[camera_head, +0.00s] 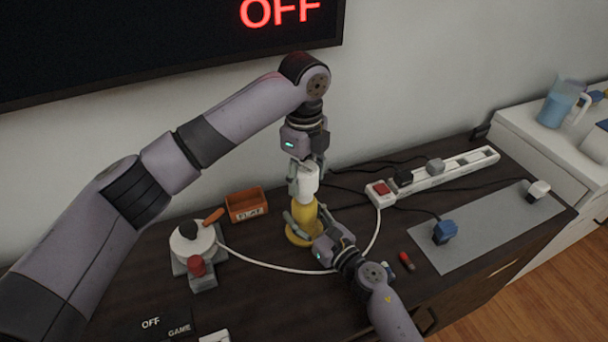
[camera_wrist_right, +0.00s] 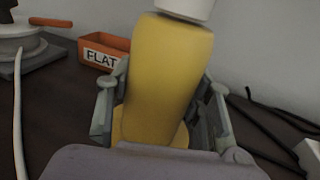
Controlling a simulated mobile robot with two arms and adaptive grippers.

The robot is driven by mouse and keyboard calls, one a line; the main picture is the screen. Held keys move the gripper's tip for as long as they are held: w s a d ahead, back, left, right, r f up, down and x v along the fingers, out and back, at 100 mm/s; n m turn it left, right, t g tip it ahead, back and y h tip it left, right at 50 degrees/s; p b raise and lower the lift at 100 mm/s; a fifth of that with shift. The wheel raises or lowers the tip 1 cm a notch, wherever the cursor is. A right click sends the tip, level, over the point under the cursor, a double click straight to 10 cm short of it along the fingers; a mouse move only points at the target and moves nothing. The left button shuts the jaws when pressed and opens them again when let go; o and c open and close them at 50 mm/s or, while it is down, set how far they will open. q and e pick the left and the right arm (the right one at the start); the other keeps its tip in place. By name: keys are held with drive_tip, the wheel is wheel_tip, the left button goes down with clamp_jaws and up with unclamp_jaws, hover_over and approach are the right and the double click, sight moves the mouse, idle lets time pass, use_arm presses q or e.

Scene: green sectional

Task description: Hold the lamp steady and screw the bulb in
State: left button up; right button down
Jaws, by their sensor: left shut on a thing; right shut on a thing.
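The yellow lamp (camera_head: 301,213) stands upright on the dark cabinet top, with its round base (camera_head: 298,237) on the surface. My right gripper (camera_head: 306,219) is shut around the lamp's yellow body; in the right wrist view its fingers lie on both sides of the yellow body (camera_wrist_right: 168,80). A white piece, which looks like the bulb or its socket (camera_head: 308,180), sits at the lamp's top; its lower edge also shows in the right wrist view (camera_wrist_right: 186,8). My left gripper (camera_head: 306,182) points down from above and is shut on this white piece. The joint between bulb and lamp is not clear.
An orange box (camera_head: 246,205) and a white round device with an orange handle (camera_head: 193,240) stand left of the lamp. A white power strip (camera_head: 445,168) and a grey mat (camera_head: 490,228) with plugs lie right. A white cable (camera_head: 270,266) curves around the lamp's front.

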use_arm(q)
drive_tip(key=m, duration=0.8)
drive_tip(key=shift+m, duration=0.3)
drive_tip(key=m, duration=0.4)
drive_tip(key=shift+d, duration=0.1)
drive_tip(key=m, duration=0.6)
drive_tip(key=o, duration=1.1)
drive_tip(key=shift+o, duration=0.2)
